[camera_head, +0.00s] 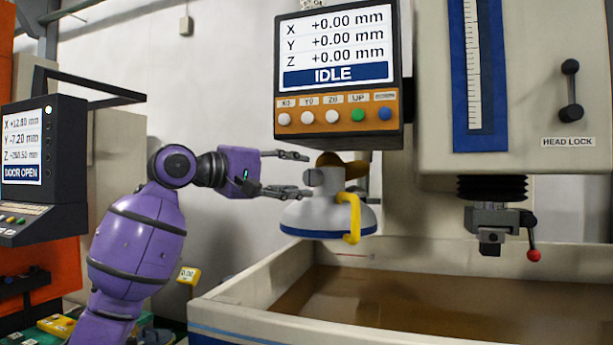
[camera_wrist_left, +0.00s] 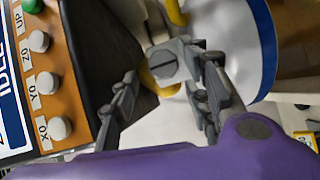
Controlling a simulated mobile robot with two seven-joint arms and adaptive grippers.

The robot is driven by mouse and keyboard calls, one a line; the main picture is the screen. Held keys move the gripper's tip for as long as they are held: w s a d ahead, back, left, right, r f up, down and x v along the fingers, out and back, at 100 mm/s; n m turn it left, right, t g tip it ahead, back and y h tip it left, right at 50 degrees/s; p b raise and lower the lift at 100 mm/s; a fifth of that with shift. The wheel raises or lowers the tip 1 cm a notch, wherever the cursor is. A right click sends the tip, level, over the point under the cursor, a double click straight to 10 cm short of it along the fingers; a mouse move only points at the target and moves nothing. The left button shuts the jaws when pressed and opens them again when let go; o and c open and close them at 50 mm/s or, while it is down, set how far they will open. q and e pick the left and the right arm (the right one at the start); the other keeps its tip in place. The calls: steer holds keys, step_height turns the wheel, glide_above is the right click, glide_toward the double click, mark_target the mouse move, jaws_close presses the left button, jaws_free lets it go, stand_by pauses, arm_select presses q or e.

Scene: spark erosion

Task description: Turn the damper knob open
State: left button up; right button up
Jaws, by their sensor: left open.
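In the left wrist view the open fingers (camera_wrist_left: 158,78) lie on either side of the line to the knob. I cannot tell whether they touch it. My right gripper is not in view.
A control panel (camera_head: 338,115) with a row of buttons hangs just above my left gripper. A yellow curved handle (camera_head: 352,218) is on the hood's front. Below is an open tank with a pale rim (camera_head: 250,290). The machine head (camera_head: 493,215) stands right. A second console (camera_head: 40,165) is at left.

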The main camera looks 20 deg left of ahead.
arm_select(q)
steer(key=v, duration=0.8)
steer(key=shift+s, duration=0.2)
steer(key=shift+a, duration=0.1)
